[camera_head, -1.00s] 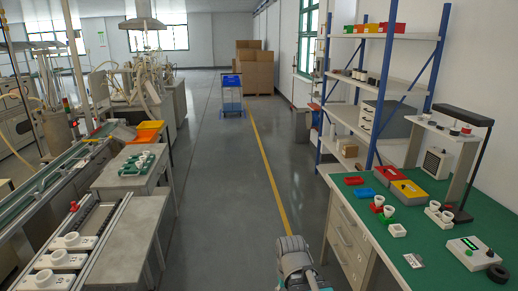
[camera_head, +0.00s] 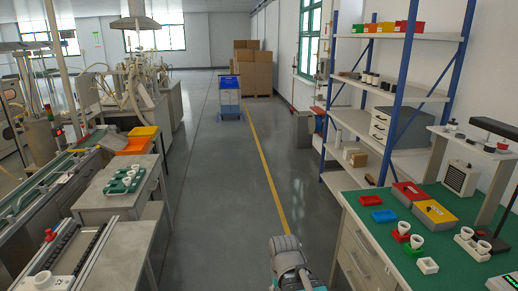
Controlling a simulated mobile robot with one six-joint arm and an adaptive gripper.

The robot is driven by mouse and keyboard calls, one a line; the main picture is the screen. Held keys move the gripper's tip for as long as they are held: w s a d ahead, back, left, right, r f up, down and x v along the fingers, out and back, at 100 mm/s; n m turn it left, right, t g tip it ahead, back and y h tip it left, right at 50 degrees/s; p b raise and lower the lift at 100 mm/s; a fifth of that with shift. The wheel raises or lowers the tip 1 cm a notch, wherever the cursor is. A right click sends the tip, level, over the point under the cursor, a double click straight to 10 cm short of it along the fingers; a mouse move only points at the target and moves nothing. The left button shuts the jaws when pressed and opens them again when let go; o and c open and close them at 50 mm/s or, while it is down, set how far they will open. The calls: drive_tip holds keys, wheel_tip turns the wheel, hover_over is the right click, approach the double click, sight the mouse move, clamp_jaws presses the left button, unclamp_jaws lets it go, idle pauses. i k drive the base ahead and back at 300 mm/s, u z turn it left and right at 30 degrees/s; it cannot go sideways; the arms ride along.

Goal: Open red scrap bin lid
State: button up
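A red-lidded bin (camera_head: 409,190) stands on the green top of the right-hand workbench (camera_head: 360,207). Its lid looks shut, with a small dark knob on top. A yellow-lidded bin (camera_head: 434,214) stands right beside it, nearer to me, and also looks shut. A grey rounded link of my own arm shows at the bottom centre, left of the bench and well apart from the bins. My gripper itself is not in view.
Small red (camera_head: 370,200) and blue (camera_head: 384,216) trays and white cups (camera_head: 403,228) stand in front of the bins. A blue-post shelf (camera_head: 393,100) rises behind the bench. The aisle floor (camera_head: 215,190) ahead is clear. A green rack (camera_head: 125,180) sits on the left table.

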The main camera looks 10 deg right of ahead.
sight(412, 192)
drive_tip(key=z, duration=0.15)
drive_tip(key=i, duration=0.75)
drive_tip(key=z, duration=0.65)
drive_tip(key=i, duration=0.6)
drive_tip(key=z, duration=0.75)
drive_tip(key=i, duration=0.5)
drive_tip(key=z, duration=0.35)
drive_tip(key=k, duration=0.9)
drive_tip(key=z, duration=0.2)
drive_tip(key=i, duration=0.3)
drive_tip(key=u, duration=0.05)
